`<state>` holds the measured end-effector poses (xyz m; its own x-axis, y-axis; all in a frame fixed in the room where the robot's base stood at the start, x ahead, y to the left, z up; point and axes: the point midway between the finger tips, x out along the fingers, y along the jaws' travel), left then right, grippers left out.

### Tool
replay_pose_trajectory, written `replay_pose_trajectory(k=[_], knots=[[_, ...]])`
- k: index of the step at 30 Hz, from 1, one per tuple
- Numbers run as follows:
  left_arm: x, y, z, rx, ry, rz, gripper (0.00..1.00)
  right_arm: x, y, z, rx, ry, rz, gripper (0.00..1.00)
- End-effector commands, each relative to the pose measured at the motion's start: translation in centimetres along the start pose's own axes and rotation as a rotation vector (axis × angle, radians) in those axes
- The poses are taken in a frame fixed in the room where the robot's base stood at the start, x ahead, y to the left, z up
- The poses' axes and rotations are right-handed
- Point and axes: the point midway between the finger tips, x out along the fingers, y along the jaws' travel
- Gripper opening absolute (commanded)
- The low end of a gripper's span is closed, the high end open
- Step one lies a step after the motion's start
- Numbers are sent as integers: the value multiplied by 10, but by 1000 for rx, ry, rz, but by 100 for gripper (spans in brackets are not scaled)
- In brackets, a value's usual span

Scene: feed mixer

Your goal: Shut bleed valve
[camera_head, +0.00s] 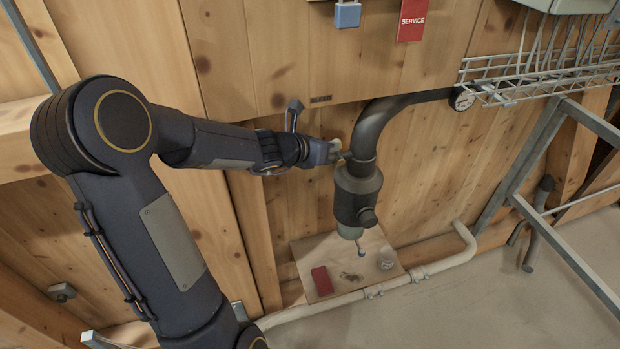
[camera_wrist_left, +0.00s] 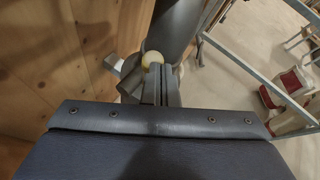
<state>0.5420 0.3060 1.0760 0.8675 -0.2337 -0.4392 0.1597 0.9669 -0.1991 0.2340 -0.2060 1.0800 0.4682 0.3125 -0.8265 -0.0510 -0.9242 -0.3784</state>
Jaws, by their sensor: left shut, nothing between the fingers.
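A dark grey pipe (camera_head: 365,135) bends down the wooden wall into a wider cylindrical body (camera_head: 356,192). A grey metal piece (camera_wrist_left: 128,72) shows left of the knob. Which part is the bleed valve is not certain. My right gripper is out of view.
A pale pipe (camera_head: 430,269) runs along the floor. A metal frame (camera_head: 560,235) and wire rack (camera_head: 540,80) stand at right. A red SERVICE tag (camera_head: 412,20) hangs above.

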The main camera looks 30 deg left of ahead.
Motion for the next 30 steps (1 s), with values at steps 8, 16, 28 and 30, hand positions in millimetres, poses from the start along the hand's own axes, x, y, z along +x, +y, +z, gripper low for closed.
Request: replay_pose_trajectory(k=[8, 16, 28, 30], knots=[[-2, 0, 1, -2, 0, 1, 0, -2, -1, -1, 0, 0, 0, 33], [-7, -2, 12, -1, 0, 0, 0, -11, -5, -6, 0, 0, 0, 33], [-8, -2, 13, -2, 0, 0, 0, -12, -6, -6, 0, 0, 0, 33], [-8, -2, 13, -1, 0, 0, 0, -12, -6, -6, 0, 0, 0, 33]])
